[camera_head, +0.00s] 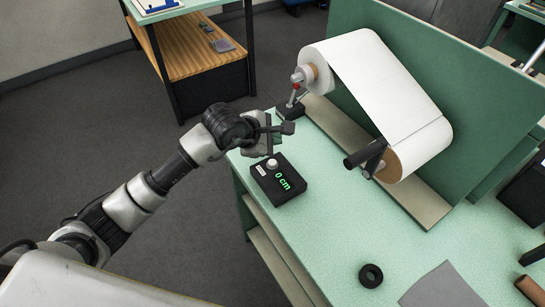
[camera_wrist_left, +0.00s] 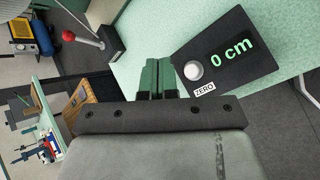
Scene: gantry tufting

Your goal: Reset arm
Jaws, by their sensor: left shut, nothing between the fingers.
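The box has a white knob, a label and a green display that reads 0 cm. In the left wrist view my left gripper (camera_wrist_left: 158,78) has its fingers together with nothing between them. There the counter box (camera_wrist_left: 225,60) is to the right of the fingers, with its label reading ZERO beside the white knob (camera_wrist_left: 193,70). My right gripper is not seen in either view.
A white roll (camera_head: 385,90) with a dark handle hangs on a green panel behind. A red-knobbed lever (camera_head: 295,88) stands beside it. A black ring (camera_head: 371,275) and a grey sheet (camera_head: 443,288) lie at the front. The table's middle is clear.

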